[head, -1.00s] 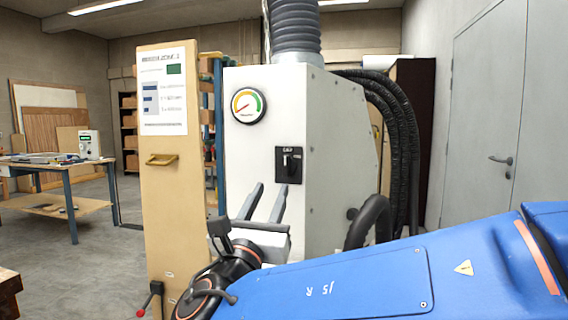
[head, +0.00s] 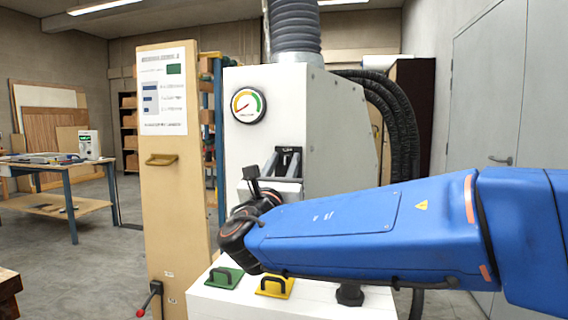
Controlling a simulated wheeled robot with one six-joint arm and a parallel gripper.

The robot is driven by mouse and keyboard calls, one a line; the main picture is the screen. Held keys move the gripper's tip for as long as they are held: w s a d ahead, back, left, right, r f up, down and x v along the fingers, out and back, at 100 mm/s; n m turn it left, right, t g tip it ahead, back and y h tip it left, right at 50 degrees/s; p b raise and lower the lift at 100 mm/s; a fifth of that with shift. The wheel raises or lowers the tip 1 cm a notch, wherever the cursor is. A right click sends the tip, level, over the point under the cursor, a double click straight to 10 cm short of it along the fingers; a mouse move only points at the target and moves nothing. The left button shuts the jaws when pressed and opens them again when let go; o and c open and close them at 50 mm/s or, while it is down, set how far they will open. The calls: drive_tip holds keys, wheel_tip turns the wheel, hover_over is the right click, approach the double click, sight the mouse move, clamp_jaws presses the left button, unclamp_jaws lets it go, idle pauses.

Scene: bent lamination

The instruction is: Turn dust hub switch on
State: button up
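The dust hub (head: 340,125) is a white cabinet with a round gauge (head: 248,105) on its front. Its black switch plate (head: 289,151) is below and right of the gauge, mostly hidden behind my gripper. My gripper (head: 282,160) is in front of the plate with its two fingers pointing up at it and a gap between them. I cannot tell whether the fingers touch the switch lever, and the lever's position is hidden.
A tan panel (head: 165,220) with a posted sheet stands left of the hub. Below my arm, a white top (head: 225,305) carries a green handle block (head: 226,277) and a yellow one (head: 275,286). Black hoses (head: 405,130) hang at the hub's right.

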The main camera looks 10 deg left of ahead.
drive_tip(key=shift+c, duration=0.6)
clamp_jaws()
drive_tip(key=shift+f+m+h, duration=0.15)
drive_tip(key=shift+m+h, duration=0.25)
drive_tip(key=shift+m, duration=0.2)
drive_tip(key=shift+f+m+h, duration=0.1)
drive_tip(key=shift+m+h, duration=0.3)
drive_tip(key=shift+m, duration=0.5)
drive_tip(key=m+h, duration=0.1)
drive_tip(key=m, duration=0.2)
drive_tip(key=m+g+h, duration=0.1)
drive_tip(key=m, duration=0.1)
drive_tip(key=shift+d+f+h, duration=0.1)
drive_tip(key=shift+d+h, duration=0.15)
drive_tip(key=shift+h, duration=0.05)
drive_tip(key=m+g, duration=0.1)
drive_tip(key=m, duration=0.1)
drive_tip(key=m+h, duration=0.1)
drive_tip(key=m, duration=0.2)
drive_tip(key=m+g+h, duration=0.1)
drive_tip(key=m, duration=0.2)
drive_tip(key=shift+d+f+g, duration=0.25)
drive_tip(key=shift+d+g, duration=0.05)
drive_tip(key=shift+h, duration=0.3)
